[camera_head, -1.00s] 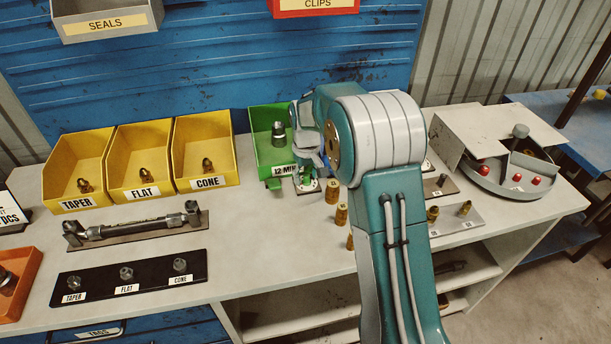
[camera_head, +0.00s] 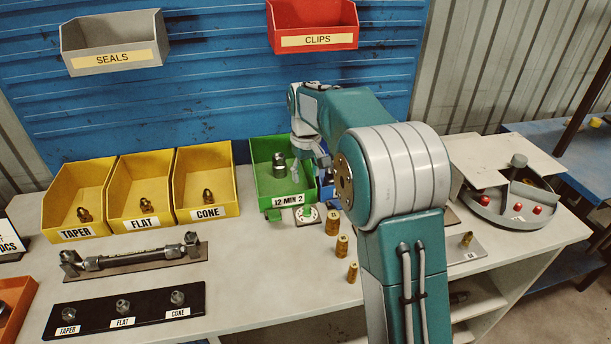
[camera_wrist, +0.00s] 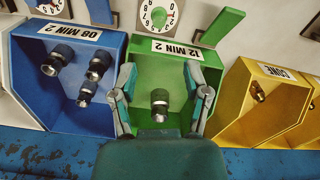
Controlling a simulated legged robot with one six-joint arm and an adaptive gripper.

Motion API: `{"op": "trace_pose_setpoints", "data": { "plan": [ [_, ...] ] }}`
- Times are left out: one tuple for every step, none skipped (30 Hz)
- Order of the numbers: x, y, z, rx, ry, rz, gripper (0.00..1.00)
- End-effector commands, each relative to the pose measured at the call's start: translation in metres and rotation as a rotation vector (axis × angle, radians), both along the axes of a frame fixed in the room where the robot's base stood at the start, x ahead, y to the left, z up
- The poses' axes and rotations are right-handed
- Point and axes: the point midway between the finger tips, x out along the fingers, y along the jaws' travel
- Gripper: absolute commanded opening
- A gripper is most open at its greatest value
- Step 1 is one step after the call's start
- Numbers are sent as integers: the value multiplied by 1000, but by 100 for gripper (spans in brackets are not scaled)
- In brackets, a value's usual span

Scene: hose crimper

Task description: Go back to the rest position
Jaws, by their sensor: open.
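My gripper (camera_wrist: 160,98) is open and empty in the wrist view, with its two fingers spread over the green bin (camera_wrist: 225,24) labelled 12 MIN 2. A dark metal fitting (camera_wrist: 159,104) stands in that bin between the fingers, and nothing shows the fingers touching it. In the head view my gripper (camera_head: 312,158) hangs over the right side of the green bin (camera_head: 259,150), partly hidden by my arm. The fitting (camera_head: 279,164) shows inside the bin, left of the gripper.
A blue bin (camera_wrist: 30,80) with several fittings adjoins the green bin. Yellow bins (camera_head: 77,198) stand left. Brass fittings (camera_head: 342,246) stand in front. Grey SEALS (camera_head: 113,58) and red CLIPS (camera_head: 318,41) bins hang behind. A round tray (camera_head: 510,208) is at right.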

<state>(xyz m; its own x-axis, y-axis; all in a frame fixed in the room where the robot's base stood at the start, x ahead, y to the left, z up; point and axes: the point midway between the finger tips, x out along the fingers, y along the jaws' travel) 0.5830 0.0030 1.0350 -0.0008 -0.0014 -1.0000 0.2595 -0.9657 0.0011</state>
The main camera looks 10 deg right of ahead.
Motion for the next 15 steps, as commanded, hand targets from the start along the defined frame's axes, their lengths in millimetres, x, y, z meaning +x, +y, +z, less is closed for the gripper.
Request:
{"op": "trace_pose_setpoints", "data": {
  "plan": [
    [0,0,0,0,0,0,61],
    [0,0,0,0,0,0,61],
    [0,0,0,0,0,0,61],
    [0,0,0,0,0,0,61],
    [0,0,0,0,0,0,61],
    [-1,0,1,0,-2,-1,61],
    [-3,0,3,0,-5,-2,61],
    [-6,0,7,0,-10,-5,61],
    [-11,0,13,0,-21,-10,61],
    [-16,0,19,0,-30,-14,61],
    [-22,0,25,1,-41,-19,61],
    [-32,0,35,1,-57,-27,61],
    [-40,0,41,1,-69,-33,61],
    [-48,-1,48,1,-83,-40,61],
    [-59,-1,56,3,-99,-50,61]
  ]
}}
